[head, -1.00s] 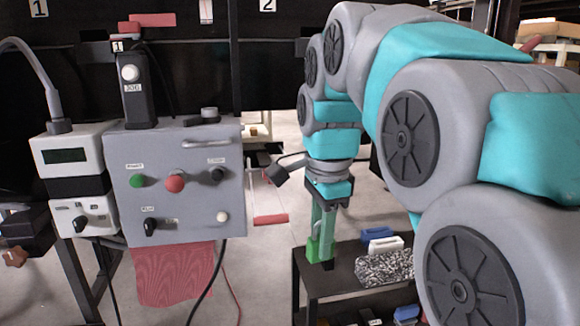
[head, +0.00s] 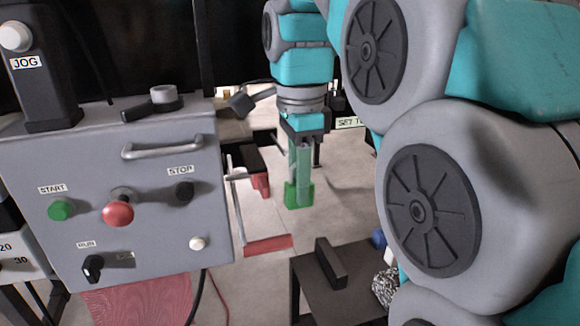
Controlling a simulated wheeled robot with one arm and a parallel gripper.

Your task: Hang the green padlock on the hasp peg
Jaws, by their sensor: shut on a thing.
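The green padlock (head: 291,196) is at the lower end of my gripper (head: 300,190), in the middle of the head view. My gripper points down and is shut on it, and the fingers hide much of the padlock. Its shackle cannot be made out. The padlock is in the air, behind and above the small dark table as seen here. I cannot pick out the hasp peg with certainty.
A grey control box (head: 110,215) with buttons and a handle stands at left. A label (head: 350,122) shows behind my gripper.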

